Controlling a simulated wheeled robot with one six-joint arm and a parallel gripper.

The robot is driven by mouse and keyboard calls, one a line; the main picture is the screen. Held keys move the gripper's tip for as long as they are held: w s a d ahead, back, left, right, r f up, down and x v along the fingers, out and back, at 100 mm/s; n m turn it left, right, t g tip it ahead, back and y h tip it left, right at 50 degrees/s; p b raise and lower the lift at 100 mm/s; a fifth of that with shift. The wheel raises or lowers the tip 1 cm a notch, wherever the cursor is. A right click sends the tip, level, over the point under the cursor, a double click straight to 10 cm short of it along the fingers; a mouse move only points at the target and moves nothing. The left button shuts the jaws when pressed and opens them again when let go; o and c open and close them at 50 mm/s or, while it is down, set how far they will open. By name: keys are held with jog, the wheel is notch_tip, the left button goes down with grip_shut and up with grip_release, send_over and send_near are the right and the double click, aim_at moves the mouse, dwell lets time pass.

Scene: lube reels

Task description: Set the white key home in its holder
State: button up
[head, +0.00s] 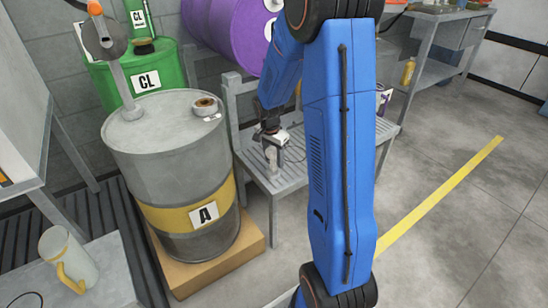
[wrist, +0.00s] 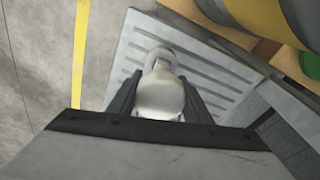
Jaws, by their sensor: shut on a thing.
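My gripper (head: 272,136) is low over the seat of a grey slatted bench (head: 318,160). In the wrist view my gripper (wrist: 157,104) is shut on a white object with a rounded body and a narrower knob-like end, which looks like the white key (wrist: 160,92). The key (head: 271,157) shows small and pale below the gripper in the head view, upright or nearly so. I cannot tell whether it touches the seat. The wrist view shows the bench slats (wrist: 137,52) behind the key. I cannot make out its holder in either view.
Floor right of the bench is clear.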

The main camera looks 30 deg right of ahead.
jog(key=shift+f, duration=1)
jog(key=o, duration=1.2)
jog(key=shift+r, duration=0.1)
jog(key=r, duration=0.5)
jog(key=a+r, duration=0.1)
jog(key=r, duration=0.5)
jog(key=a+r, duration=0.1)
jog(key=r, duration=0.5)
jog(key=shift+s, duration=0.35)
jog(key=shift+r, duration=0.1)
jog(key=s+a+r+n+t, duration=0.1)
jog(key=s+a+r+n, duration=0.35)
jog(key=s, duration=0.35)
jog(key=s+a+r+n+t, duration=0.1)
jog(key=s+a+r+n, duration=0.3)
jog(key=s, duration=0.3)
jog(key=s+a+n, duration=0.2)
jog(key=s, duration=0.3)
jog(key=s+a+n+t+y, duration=0.1)
jog(key=s+n, duration=0.1)
jog(key=s, duration=0.2)
jog(key=s+a+f+n+t, duration=0.1)
jog(key=s+a+n, duration=0.1)
jog(key=s, duration=0.3)
jog(key=shift+s+a, duration=0.35)
